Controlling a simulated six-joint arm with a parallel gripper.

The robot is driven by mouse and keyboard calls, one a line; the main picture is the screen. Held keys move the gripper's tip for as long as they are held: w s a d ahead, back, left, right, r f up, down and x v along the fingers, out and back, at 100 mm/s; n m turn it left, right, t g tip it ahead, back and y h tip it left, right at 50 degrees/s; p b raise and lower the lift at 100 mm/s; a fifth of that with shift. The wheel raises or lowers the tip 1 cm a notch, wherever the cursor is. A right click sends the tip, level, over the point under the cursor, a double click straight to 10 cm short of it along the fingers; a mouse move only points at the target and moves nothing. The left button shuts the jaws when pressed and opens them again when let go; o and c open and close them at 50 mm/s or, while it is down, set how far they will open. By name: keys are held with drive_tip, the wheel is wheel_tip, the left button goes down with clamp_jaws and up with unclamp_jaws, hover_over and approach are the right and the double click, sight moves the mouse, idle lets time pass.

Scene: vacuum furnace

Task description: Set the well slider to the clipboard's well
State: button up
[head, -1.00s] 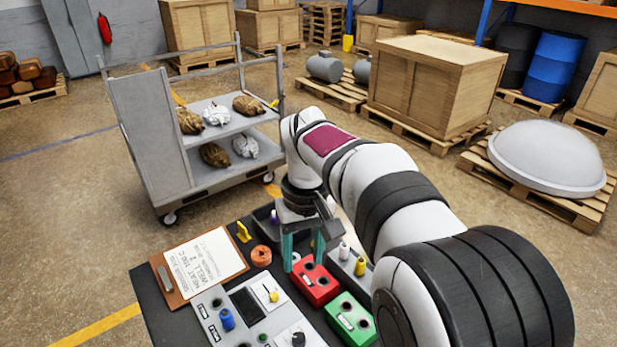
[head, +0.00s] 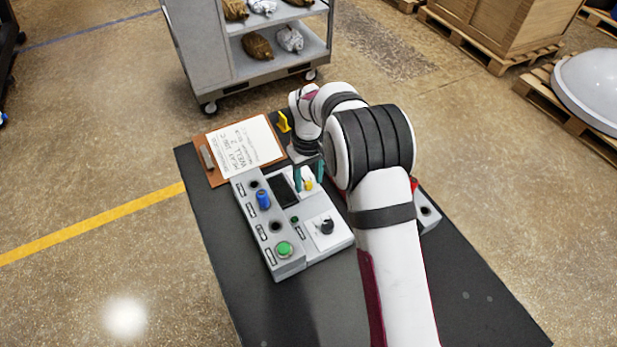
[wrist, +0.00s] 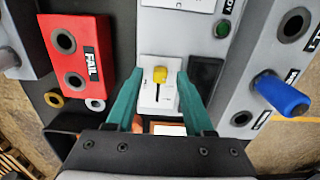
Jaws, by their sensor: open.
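The well slider has a yellow knob (head: 309,185) in a slot on a small white plate, on the grey control panel (head: 258,222). In the wrist view the knob (wrist: 156,82) sits at the upper end of the visible slot on its plate (wrist: 146,100); the scale marks are too small to read. The clipboard (head: 213,176) lies at the panel's far-left end; its sheet reads "WELL 2". My gripper (head: 308,173) is open over the slider. In the wrist view my gripper (wrist: 160,73) has its teal fingers on either side of the knob, apart from it.
A blue knob (head: 263,199), a dark display (head: 283,191), a black dial (head: 326,226) and a green button (head: 284,249) sit on the panel. A red FAIL box (wrist: 80,55) stands left of the slider in the wrist view. The front table top is clear.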

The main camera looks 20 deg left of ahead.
drive_tip(key=shift+f, duration=0.1)
clamp_jaws()
idle(1.4)
